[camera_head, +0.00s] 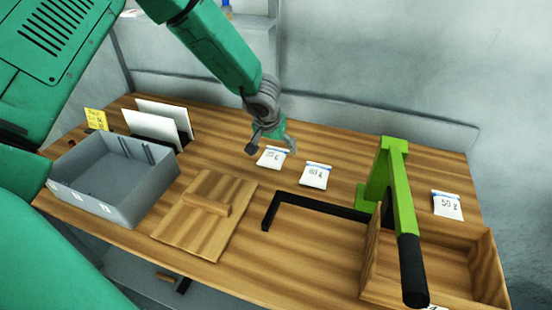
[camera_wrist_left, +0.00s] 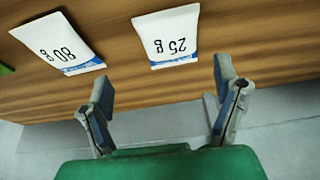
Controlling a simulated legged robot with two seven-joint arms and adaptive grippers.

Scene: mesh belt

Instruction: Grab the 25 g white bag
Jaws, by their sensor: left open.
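The white 25 g bag (camera_head: 272,157) lies flat on the wooden table, with a blue strip along one edge. In the left wrist view the bag (camera_wrist_left: 168,37) shows its "25 g" print upside down, ahead of the fingers and between their lines. My left gripper (camera_head: 271,143) is open and empty, just behind and above the bag in the head view, partly overlapping its far edge. In the left wrist view the open fingers (camera_wrist_left: 163,92) stand wide apart, with no contact with the bag visible. My right gripper is not in view.
A white 80 g bag (camera_head: 315,175) lies close to the right of the 25 g bag; a 50 g bag (camera_head: 447,205) lies far right. A green lever press (camera_head: 381,180), black bracket (camera_head: 268,212), wooden board (camera_head: 190,232) and grey bin (camera_head: 88,205) stand around.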

